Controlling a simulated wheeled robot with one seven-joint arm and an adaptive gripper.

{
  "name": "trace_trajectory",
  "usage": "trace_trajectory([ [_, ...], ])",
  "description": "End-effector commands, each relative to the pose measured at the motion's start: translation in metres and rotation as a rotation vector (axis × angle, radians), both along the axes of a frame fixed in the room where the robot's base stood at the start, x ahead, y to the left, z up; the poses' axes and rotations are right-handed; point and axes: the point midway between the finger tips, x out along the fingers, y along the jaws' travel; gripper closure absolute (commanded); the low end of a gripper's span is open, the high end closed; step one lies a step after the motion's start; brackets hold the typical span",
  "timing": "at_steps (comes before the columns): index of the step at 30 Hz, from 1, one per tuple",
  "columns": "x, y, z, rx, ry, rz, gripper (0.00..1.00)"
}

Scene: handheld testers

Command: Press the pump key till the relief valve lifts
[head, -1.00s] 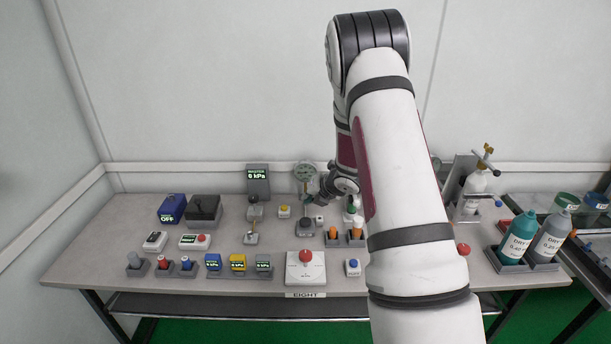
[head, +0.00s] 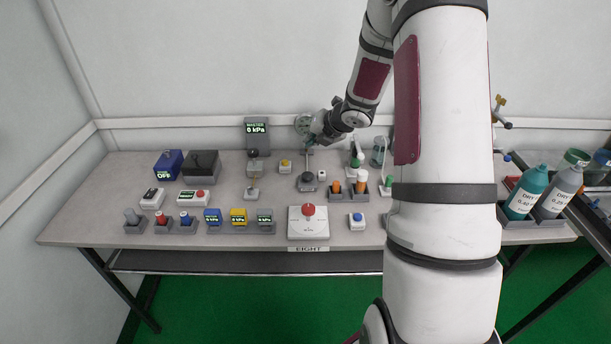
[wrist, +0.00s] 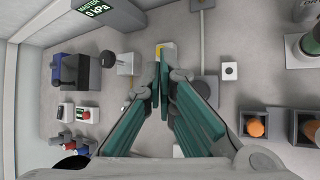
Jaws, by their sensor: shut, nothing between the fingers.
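My gripper (head: 310,146) hangs over the back middle of the bench, and its green-padded fingers meet at the tips (wrist: 160,92) in the wrist view, shut and empty. A small pale box with a yellow key (head: 285,166) stands to the left of it. The master display (head: 257,130) reads 0 kPa. I cannot make out which part is the relief valve.
A grey block with a dark knob (head: 307,181) and a small white button box (head: 322,175) stand below my gripper. Orange-topped holders (head: 336,187) are to the right. A white box with a red button (head: 308,222) is at the front. My arm hides the bench's right part.

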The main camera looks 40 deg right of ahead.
Motion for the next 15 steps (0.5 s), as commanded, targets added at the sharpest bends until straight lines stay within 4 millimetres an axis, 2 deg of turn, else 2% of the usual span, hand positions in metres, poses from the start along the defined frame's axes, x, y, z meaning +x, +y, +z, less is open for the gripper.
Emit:
trace_trajectory([
  [10,-0.001,0.000,0.000,-0.001,0.001,-0.001,1.00],
  [15,0.000,0.000,-0.010,-0.001,0.002,-0.001,1.00],
])
